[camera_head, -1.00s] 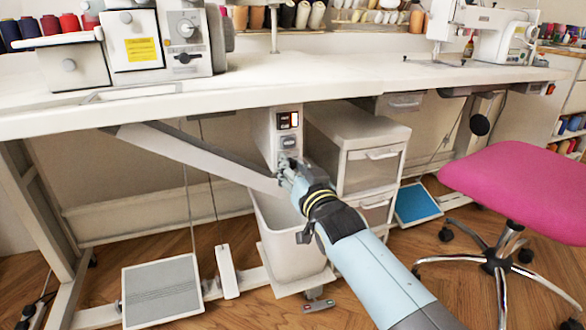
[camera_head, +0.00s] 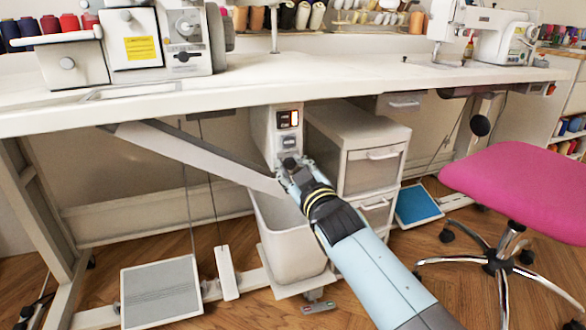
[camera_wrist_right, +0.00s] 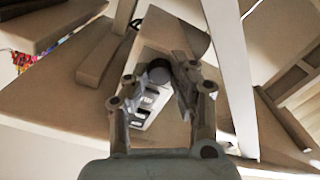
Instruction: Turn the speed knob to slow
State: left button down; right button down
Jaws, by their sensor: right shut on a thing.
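The pale motor control box (camera_head: 268,133) hangs under the table top. On its front are a small dark panel with a lit white part and a grey plate below. The dark round speed knob (camera_head: 290,162) is low on this front. In the right wrist view the knob (camera_wrist_right: 158,72) lies between the fingers. My right gripper (camera_head: 292,173) reaches up to it and is shut on the knob. The fingers hide part of it, and I cannot read its setting. My left gripper is not in view.
A pale bin (camera_head: 285,235) stands below the box. A drawer unit (camera_head: 370,172) is close on the right. A slanted grey bar (camera_head: 200,158) is on the left, the table edge (camera_head: 150,115) above. A pink chair (camera_head: 525,185) is at the right.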

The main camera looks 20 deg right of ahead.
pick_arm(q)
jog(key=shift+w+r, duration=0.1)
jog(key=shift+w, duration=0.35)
pick_arm(e)
jog(key=c, duration=1.1)
grip_release()
jog(key=shift+s, duration=0.1)
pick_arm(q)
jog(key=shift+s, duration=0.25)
pick_arm(e)
jog(key=s, duration=1.1)
jog(key=shift+s+d, duration=0.15)
jog(key=shift+s, duration=0.25)
